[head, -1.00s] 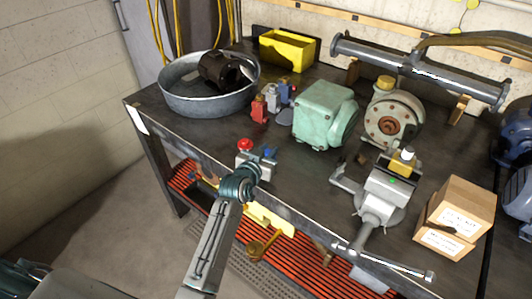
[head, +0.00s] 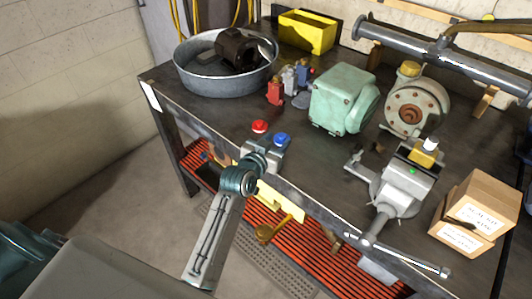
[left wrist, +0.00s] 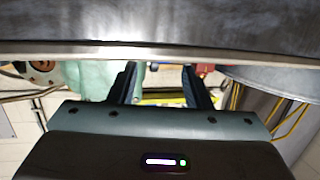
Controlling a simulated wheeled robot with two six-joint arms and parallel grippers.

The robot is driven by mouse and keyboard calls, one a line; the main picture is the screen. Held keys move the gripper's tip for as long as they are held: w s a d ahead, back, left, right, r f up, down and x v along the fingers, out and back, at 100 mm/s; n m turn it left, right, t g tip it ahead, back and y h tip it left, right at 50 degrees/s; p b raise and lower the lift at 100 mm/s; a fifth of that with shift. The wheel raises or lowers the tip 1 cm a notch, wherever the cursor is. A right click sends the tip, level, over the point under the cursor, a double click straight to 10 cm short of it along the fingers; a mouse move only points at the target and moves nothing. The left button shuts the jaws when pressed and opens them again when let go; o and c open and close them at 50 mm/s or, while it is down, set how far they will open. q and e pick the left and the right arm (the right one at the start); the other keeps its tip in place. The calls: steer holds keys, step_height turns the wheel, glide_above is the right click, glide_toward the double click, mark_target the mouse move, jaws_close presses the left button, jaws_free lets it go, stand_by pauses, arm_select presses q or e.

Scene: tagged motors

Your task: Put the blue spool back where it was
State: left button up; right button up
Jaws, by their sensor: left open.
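A blue round-topped piece (head: 281,139), which may be the blue spool, shows at the table's front edge. A similar red-topped piece (head: 259,126) is just left of it. Both are above grey parts whose shape I cannot make out. My left gripper (head: 265,157) is right in front of them, its fingertips hard to tell from the grey parts. In the upside-down left wrist view the gripper (left wrist: 158,69) has its two dark fingers apart with nothing visibly held. I cannot tell whether it touches the blue piece. My right gripper is out of view.
On the table (head: 220,118) stand a metal tub (head: 195,82) with a dark motor, small red and grey pieces (head: 275,92), a green motor (head: 335,105), a vise (head: 405,185) and a cardboard box (head: 475,205). A yellow bin (head: 307,32) is behind. Table between tub and front edge is clear.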

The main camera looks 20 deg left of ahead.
arm_select(q)
steer(key=b+v, duration=0.1)
steer(key=v, duration=0.6)
steer(key=shift+s, duration=0.3)
stand_by(1.0)
